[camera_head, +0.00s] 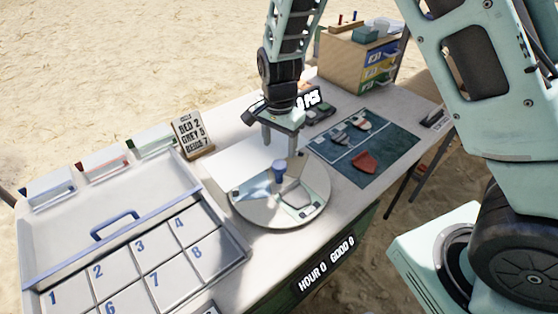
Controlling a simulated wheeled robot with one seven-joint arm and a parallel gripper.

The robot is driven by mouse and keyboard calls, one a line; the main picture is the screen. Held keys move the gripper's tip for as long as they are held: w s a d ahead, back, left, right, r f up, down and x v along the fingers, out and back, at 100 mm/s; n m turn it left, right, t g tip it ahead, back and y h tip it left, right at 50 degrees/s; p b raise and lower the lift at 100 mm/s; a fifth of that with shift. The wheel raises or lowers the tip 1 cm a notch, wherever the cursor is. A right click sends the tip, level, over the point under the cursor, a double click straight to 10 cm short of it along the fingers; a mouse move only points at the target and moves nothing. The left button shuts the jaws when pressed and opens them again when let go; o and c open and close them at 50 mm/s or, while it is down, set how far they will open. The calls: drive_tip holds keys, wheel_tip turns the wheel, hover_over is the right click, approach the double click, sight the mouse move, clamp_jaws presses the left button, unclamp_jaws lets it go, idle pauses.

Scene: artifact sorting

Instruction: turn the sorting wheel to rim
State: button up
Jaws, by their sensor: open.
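The sorting wheel (252,213) is a round, pale turntable on the table, right of the numbered tray. A blue peg-like knob (279,171) stands up near its far side. Small markings and a greyish piece lie on the wheel's face, too small to read. My gripper (279,146) points down over the wheel's far edge, just behind and above the knob. Its fingers are apart and hold nothing. I cannot tell whether a finger touches the knob.
A numbered tray (34,243) with a blue handle fills the left. A card (189,129) reads "RED 2, GREY 5, BEIGE 7". A dark mat (393,163) with several sherds lies right of the wheel. A drawer box (340,62) stands at the back.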

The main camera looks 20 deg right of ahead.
sight(279, 164)
wheel_tip(279, 164, down, 7)
drive_tip(key=shift+f, duration=0.1)
idle(0.3)
clamp_jaws()
